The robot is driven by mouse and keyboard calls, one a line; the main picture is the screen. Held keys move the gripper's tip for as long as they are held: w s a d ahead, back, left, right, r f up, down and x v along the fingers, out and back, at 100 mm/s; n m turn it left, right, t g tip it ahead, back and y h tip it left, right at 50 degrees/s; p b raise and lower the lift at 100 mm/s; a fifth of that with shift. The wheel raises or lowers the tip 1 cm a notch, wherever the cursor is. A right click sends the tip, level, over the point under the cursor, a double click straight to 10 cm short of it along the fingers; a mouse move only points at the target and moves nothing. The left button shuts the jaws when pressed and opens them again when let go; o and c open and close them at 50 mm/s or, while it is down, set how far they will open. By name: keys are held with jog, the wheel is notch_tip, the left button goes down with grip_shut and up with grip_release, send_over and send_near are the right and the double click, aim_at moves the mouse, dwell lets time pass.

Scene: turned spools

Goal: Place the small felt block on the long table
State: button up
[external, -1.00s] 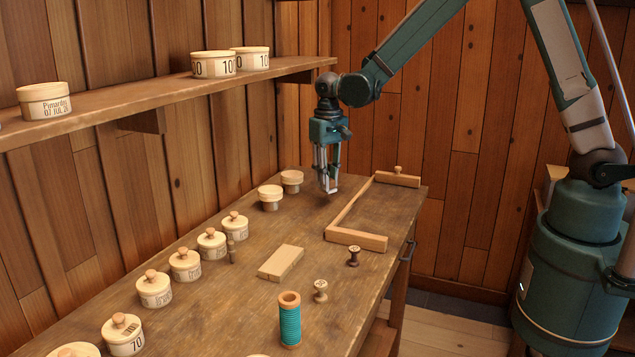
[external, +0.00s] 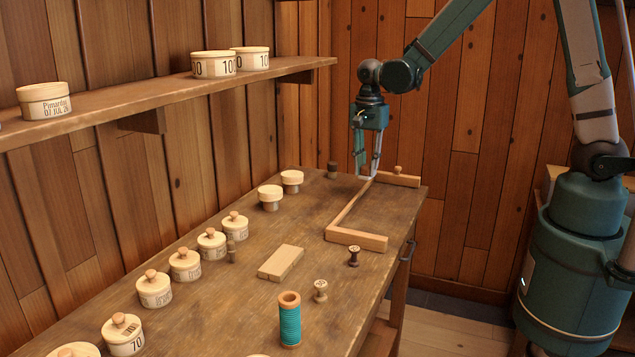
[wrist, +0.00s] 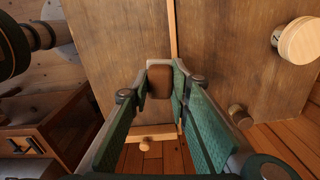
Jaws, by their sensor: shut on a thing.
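My gripper (external: 368,173) hangs pointing down over the far end of the long table (external: 200,285), close to the wooden strip frame (external: 350,209). In the wrist view my gripper (wrist: 160,88) is shut on a small brown block with rounded edges (wrist: 160,80), which looks like the felt block. The block sits between the two fingertips, with the table top behind it. In the external view the fingers hide the block. I cannot tell whether it touches the table.
A small dark spool (external: 332,170) stands left of my gripper, near lidded pots (external: 291,181). A light wooden block (external: 281,262), small spools (external: 354,256) and a teal thread spool (external: 290,320) stand nearer. The shelf (external: 160,95) juts out at left. Inside the frame the table is clear.

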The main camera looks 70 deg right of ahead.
jog(key=s+d+r+m, duration=0.1)
jog(key=s+d+m, duration=0.1)
jog(key=s+m, duration=0.4)
jog(key=shift+d+r+m+p, duration=0.3)
jog(key=shift+m+p, duration=0.15)
jog(key=shift+m, duration=0.25)
jog(key=shift+s, duration=0.1)
jog(key=shift+f+b, duration=0.3)
jog(key=shift+f, duration=2.65)
jog(key=shift+f, duration=2.1)
jog(key=shift+f+b, duration=0.15)
jog(key=shift+b, duration=0.25)
jog(key=o, duration=0.8)
